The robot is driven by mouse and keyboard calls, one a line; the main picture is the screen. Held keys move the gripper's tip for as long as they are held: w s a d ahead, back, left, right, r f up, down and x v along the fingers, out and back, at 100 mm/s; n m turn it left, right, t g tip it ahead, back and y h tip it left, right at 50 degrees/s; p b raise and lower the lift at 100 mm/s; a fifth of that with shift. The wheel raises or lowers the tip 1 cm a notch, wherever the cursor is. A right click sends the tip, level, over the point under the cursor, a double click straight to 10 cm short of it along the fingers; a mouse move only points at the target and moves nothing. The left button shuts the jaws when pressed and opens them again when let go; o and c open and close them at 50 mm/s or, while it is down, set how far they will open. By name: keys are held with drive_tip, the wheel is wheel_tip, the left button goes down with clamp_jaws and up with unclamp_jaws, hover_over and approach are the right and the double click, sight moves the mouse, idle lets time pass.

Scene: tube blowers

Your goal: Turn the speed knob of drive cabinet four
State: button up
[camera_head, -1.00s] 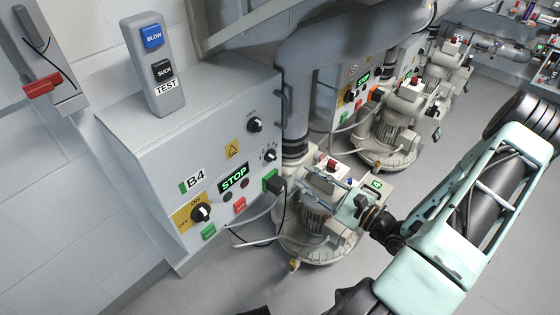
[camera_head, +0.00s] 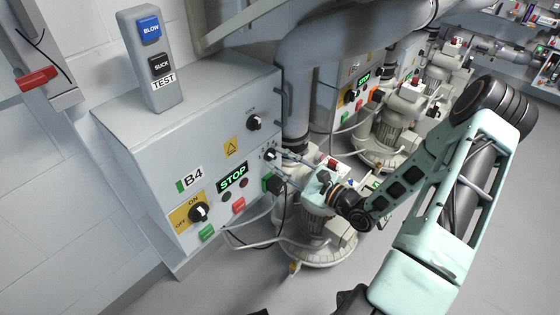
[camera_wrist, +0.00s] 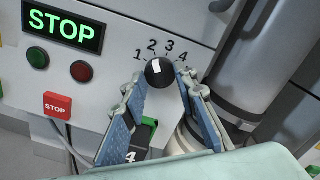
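The drive cabinet (camera_head: 160,130) is grey and labelled B4. Its speed knob (camera_wrist: 159,72) is a round black knob with a white pointer mark, under the numbers 1 to 4 in the wrist view. The mark points up, between 2 and 3 as far as I can tell. In the head view the knob (camera_head: 269,155) sits on the right of the cabinet front, partly hidden by the fingertips. My gripper (camera_wrist: 160,85) is open, with one finger on each side of the knob. I cannot tell whether the fingers touch it.
A green STOP display (camera_wrist: 61,31), two lamps and a red STOP button (camera_wrist: 57,106) lie left of the knob. A grey vertical pipe (camera_wrist: 252,65) stands to the right. A green-edged plug (camera_head: 274,184) and cable sit below the knob. A blower (camera_head: 315,240) stands beside the cabinet.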

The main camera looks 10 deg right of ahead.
clamp_jaws()
drive_tip(key=shift+p, duration=0.3)
drive_tip(key=m+p, duration=0.1)
drive_tip(key=m, duration=0.1)
drive_tip(key=m+p, duration=0.1)
drive_tip(key=p, duration=0.1)
drive_tip(key=shift+r+m, duration=0.2)
drive_tip(key=shift+m, duration=0.2)
drive_tip(key=m+p, duration=0.4)
drive_tip(key=m, duration=0.1)
drive_tip(key=shift+m, duration=0.3)
drive_tip(key=m+p, duration=0.3)
drive_tip(key=m, duration=0.3)
drive_tip(key=shift+d+f+p, duration=0.1)
drive_tip(key=shift+f+p, duration=0.05)
drive_tip(key=shift+p, duration=0.2)
drive_tip(key=m+p, duration=0.1)
drive_tip(key=m, duration=0.4)
drive_tip(key=shift+f+m, duration=0.15)
drive_tip(key=shift+m, duration=0.15)
